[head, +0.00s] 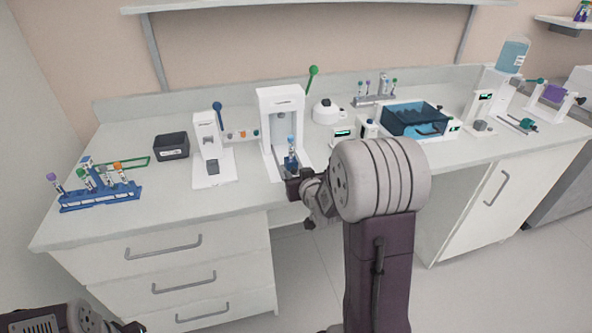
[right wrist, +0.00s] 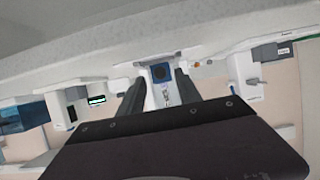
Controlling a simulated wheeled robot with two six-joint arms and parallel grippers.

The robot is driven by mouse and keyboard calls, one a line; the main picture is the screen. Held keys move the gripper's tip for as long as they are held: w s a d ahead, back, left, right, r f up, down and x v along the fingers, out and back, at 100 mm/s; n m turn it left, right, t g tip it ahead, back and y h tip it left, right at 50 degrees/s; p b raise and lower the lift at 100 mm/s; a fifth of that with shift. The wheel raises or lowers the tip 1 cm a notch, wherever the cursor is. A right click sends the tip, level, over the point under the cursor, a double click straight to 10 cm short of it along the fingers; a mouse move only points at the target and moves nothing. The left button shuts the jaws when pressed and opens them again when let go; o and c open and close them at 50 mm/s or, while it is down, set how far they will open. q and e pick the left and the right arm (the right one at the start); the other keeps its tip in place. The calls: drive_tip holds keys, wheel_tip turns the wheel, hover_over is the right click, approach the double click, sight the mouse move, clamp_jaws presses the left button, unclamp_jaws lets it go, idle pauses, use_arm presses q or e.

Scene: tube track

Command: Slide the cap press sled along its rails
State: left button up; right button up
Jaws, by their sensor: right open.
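The cap press (head: 268,112) is a white upright frame with a green-knobbed lever, standing on the bench in the head view. Its sled (head: 289,163) sits low at the press's front and carries an upright tube (head: 291,147). My right gripper (head: 297,186) is at the front end of the press, by the bench's front edge. In the right wrist view the fingers of my right gripper (right wrist: 159,88) are apart, on either side of a white part with a dark blue square (right wrist: 162,72). I cannot tell whether they touch it. My left gripper (head: 132,327) barely shows at the bottom left.
A second white device (head: 208,145) with a blue-knobbed lever stands left of the press. A blue tube rack (head: 100,196) and a black bin (head: 171,147) are further left.

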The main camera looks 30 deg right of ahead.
sight(292, 166)
drive_tip(key=shift+x, duration=1.1)
drive_tip(key=shift+r, duration=0.1)
clamp_jaws()
idle(0.5)
